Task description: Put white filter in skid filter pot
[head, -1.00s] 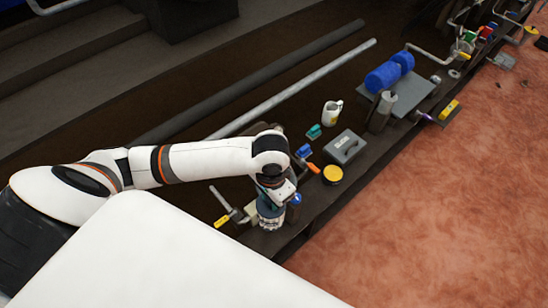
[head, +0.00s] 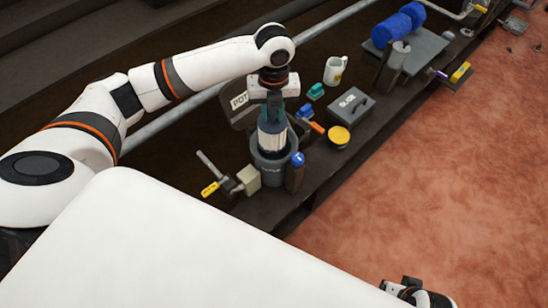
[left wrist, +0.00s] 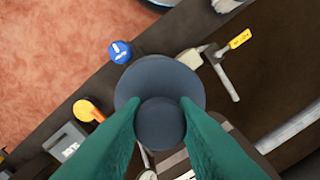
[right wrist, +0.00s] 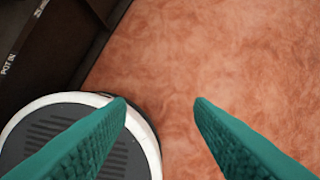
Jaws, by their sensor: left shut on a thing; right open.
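The white filter (head: 271,134), a pale cylinder with a dark end cap (left wrist: 161,124), is upright in my left gripper (head: 270,106). The gripper's green fingers are shut on the cap from both sides. The grey filter pot (head: 270,172) stands directly below on the dark skid. The filter's lower end is at the pot's mouth; I cannot tell how deep it sits. In the left wrist view, a wider grey round (left wrist: 158,70) shows beyond the cap. My right gripper (right wrist: 160,100) is open and empty, far from the pot, over the reddish floor.
A blue-topped post (head: 297,160) and a yellow-handled valve (head: 210,188) flank the pot closely. A yellow round lid (head: 339,136), orange handle (head: 317,127), grey box (head: 350,104) and white mug (head: 334,70) stand farther along.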

